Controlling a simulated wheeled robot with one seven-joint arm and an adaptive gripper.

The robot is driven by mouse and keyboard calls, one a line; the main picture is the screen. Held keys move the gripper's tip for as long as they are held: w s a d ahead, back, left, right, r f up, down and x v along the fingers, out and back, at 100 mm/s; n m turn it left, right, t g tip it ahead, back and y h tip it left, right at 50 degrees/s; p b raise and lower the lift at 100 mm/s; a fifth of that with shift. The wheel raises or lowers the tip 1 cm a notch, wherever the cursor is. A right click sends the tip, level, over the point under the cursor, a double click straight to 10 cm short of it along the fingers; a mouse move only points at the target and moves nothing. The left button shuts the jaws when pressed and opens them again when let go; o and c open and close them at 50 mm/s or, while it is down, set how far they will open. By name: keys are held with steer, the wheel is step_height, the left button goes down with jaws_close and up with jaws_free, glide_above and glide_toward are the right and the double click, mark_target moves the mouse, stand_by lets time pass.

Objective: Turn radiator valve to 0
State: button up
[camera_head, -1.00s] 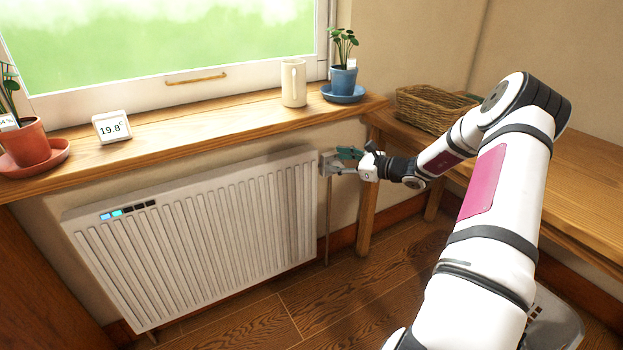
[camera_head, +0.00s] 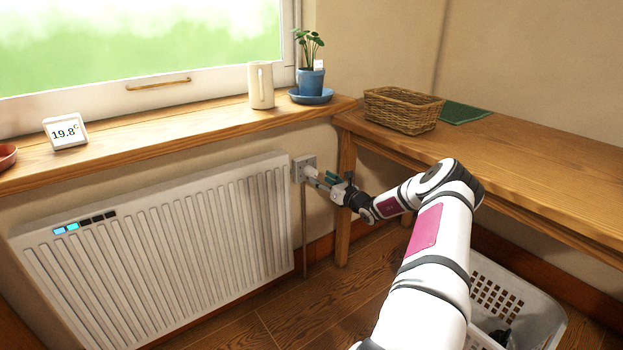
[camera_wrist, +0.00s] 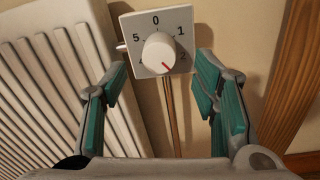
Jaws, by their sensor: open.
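The radiator valve is a white round knob (camera_wrist: 159,52) on a square white dial plate (camera_wrist: 128,24), with 0 at the top, 1 and 2 on the right and 5 on the left. Its red mark points to the lower right, near the 2. The lower numbers are not clear. In the head view the plate (camera_head: 299,163) is on the wall at the radiator's right end. My gripper (camera_wrist: 162,82) is open, its teal-padded fingers apart either side of the knob and short of it. In the head view my gripper (camera_head: 322,179) is just in front of the valve, partly hiding it.
The white radiator (camera_head: 160,230) shows two lit blue segments. The sill (camera_head: 190,128) holds a 19.8° display (camera_head: 65,131), a mug (camera_head: 261,85) and a potted plant (camera_head: 312,80). A wooden bench (camera_head: 530,165) with a wicker basket (camera_head: 402,110) and a white crate (camera_head: 535,300) are on the right.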

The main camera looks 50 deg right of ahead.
mark_target(314, 175)
steer(key=w+b, duration=0.1)
steer(key=w, duration=0.2)
steer(key=w+d, duration=0.1)
steer(key=w, duration=0.2)
steer(key=shift+d+b, duration=0.1)
steer(key=shift+b, duration=0.25)
steer(key=c, duration=1.2)
